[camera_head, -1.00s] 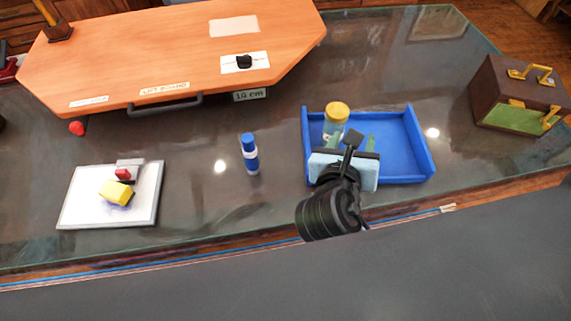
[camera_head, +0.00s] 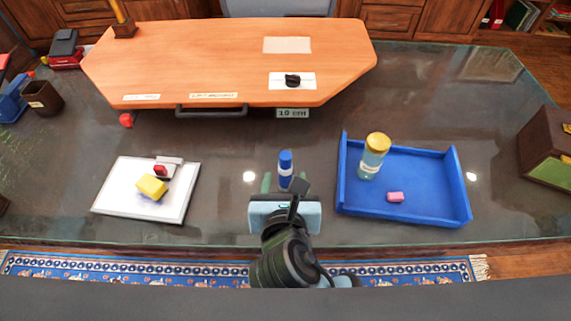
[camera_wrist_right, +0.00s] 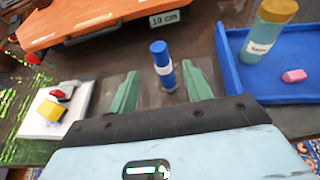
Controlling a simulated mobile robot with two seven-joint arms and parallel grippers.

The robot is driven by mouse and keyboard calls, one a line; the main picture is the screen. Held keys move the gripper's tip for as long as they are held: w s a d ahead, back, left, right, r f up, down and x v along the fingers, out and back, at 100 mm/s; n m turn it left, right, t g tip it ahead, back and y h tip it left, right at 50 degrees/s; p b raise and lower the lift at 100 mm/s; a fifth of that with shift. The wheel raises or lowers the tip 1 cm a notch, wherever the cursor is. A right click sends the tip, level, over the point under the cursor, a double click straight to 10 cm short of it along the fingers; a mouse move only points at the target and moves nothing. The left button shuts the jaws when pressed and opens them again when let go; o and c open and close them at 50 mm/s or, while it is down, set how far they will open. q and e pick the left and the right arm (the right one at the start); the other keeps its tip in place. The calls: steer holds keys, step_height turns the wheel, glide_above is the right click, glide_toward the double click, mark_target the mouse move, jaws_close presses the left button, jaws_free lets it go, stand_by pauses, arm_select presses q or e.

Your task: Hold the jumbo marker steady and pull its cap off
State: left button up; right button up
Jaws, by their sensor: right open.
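The jumbo marker (camera_head: 285,169) stands upright on the dark glossy table, blue with a white band and a blue cap on top. My right gripper (camera_head: 285,183) is just in front of it, between me and the marker. In the right wrist view the marker (camera_wrist_right: 162,66) stands between the two green fingers of the open right gripper (camera_wrist_right: 160,88), with gaps visible on both sides. Whether it is fully within the fingers' reach I cannot tell. My left gripper does not show in any view.
A blue tray (camera_head: 456,185) to the right holds a yellow-lidded jar (camera_head: 374,158) and a pink eraser (camera_head: 395,197). A white board (camera_head: 120,190) with a yellow block (camera_head: 152,187) lies left. An orange raised board (camera_head: 220,60) stands behind. A brown case (camera_head: 545,145) is far right.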

mark_target(285, 163)
steer(key=x, duration=1)
steer(key=shift+w+f, duration=0.2)
steer(key=shift+w, duration=0.05)
steer(key=c, duration=1.1)
steer(key=shift+o, duration=0.2)
steer(key=o, duration=1)
steer(key=shift+o, duration=0.2)
steer(key=shift+s, duration=0.1)
steer(key=v, duration=1.2)
steer(key=shift+r, duration=0.1)
